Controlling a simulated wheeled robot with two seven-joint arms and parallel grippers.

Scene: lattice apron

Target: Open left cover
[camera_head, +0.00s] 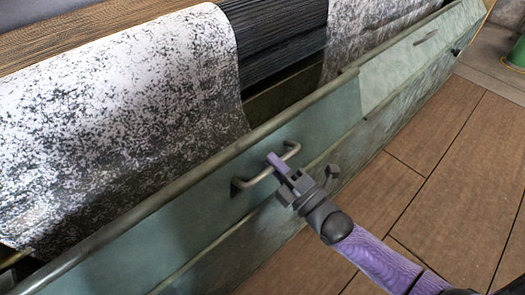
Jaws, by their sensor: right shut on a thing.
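A long green cover (310,125) with a lighter rim spans the middle of the picture. It bears a metal bar handle (244,183). A dark gap shows behind the cover's top edge. The cover's end at the right stands a little proud of the panel beyond it. My left gripper is not in view.
A speckled white and black sheet (120,110) drapes over a roller behind the cover. A second green panel (400,65) with its own handle (427,36) lies farther right. Wooden floor (430,170) is clear at the lower right. A green round object (516,52) stands at the far right.

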